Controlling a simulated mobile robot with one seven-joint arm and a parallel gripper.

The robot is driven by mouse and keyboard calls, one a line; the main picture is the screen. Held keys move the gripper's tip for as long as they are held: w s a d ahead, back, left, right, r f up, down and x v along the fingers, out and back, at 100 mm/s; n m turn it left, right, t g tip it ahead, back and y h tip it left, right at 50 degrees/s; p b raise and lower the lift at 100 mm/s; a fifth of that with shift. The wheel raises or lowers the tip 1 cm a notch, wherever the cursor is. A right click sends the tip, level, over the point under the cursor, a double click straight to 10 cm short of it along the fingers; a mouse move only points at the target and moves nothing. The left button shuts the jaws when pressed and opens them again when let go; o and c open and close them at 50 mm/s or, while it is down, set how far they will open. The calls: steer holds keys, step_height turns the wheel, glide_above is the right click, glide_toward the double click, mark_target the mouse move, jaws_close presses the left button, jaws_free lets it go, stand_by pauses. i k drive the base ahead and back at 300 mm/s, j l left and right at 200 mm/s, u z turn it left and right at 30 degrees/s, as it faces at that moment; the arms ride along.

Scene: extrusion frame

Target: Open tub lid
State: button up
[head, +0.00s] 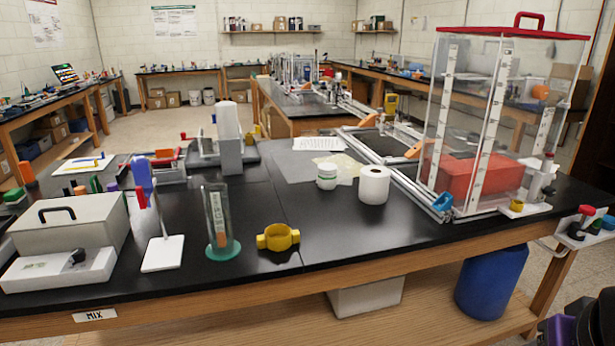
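A small white tub (327,183) with a green-marked label stands upright on the black bench top, near the middle. Its white lid (327,168) appears to sit on top, closed. A white paper roll (374,185) stands close to its right. A dark part at the bottom right corner seems to belong to my arm. My gripper's fingers are not in view, so nothing shows of what they hold.
A clear tank (460,130) with a red lid (512,34) stands at the right, beside metal rails. A yellow clamp ring (278,237), a glass cylinder (218,220) and a handled box (68,226) stand left.

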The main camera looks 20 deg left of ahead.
mark_target(90, 209)
steer(key=u, duration=2.35)
steer(key=i+j+z, duration=0.2)
steer(key=i+j, duration=0.15)
steer(key=i+j+z, duration=0.25)
steer(key=i+j, duration=0.15)
steer(key=i+j+z, duration=0.2)
steer(key=i+j, duration=0.15)
steer(key=j, duration=0.15)
steer(key=i+j+z, duration=0.2)
steer(key=j, duration=0.35)
steer(key=i, duration=0.1)
